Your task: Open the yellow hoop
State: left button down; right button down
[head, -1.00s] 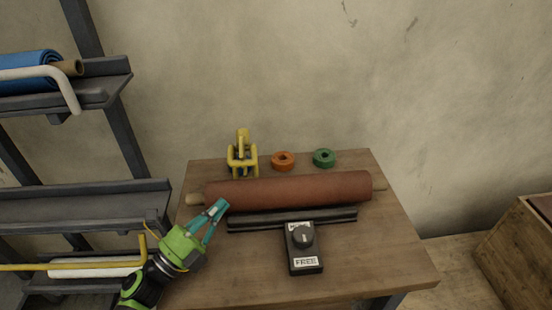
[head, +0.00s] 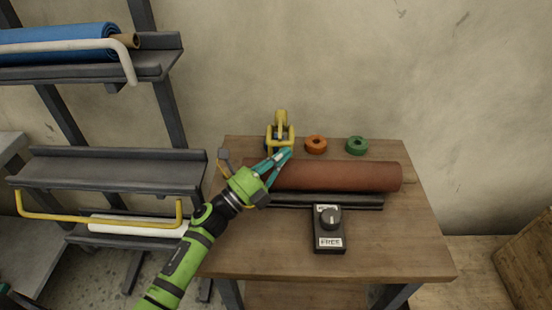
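The yellow hoop (head: 60,220) is a bent bar along the front of the lower rack shelf at the left. Its two ends turn up, and its long bar runs low across the front. A white roll (head: 140,227) lies behind and below its right part. My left gripper (head: 288,153) is over the wooden table, to the right of the hoop and clear of it. Its teal fingers meet at the tips, with nothing seen between them. The tips are in front of a yellow tool at the table's back. My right gripper is not in view.
The wooden table (head: 400,250) holds a brown roll (head: 340,176), a yellow tool (head: 281,125), an orange ring (head: 316,145), a green ring (head: 357,146) and a black dial box (head: 329,240). A blue roll (head: 60,42) lies behind a white hoop (head: 122,58) on the upper shelf.

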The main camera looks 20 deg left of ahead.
aim_at(281, 129)
pick_arm(q)
jog(key=shift+r, duration=0.1)
jog(key=shift+w+a+r+n+p, duration=0.15)
jog(key=shift+r+n+p, duration=0.2)
jog(key=shift+p, duration=0.5)
jog(key=w+r+n+y+p, duration=0.1)
jog(key=p, duration=0.4)
jog(key=w+a+r+n+g+y+p, duration=0.1)
jog(key=w+n+p, duration=0.1)
jog(key=p, duration=0.2)
jog(key=shift+w+r+g+y+p, duration=0.25)
jog(key=shift+r+g+y+p, duration=0.05)
jog(key=shift+r+p, duration=0.1)
jog(key=shift+w+a+n+g+p, duration=0.15)
jog(key=shift+w+n+g+p, duration=0.25)
jog(key=shift+w+n+p, duration=0.15)
jog(key=shift+w+a+f, duration=0.15)
jog(key=shift+w, duration=0.55)
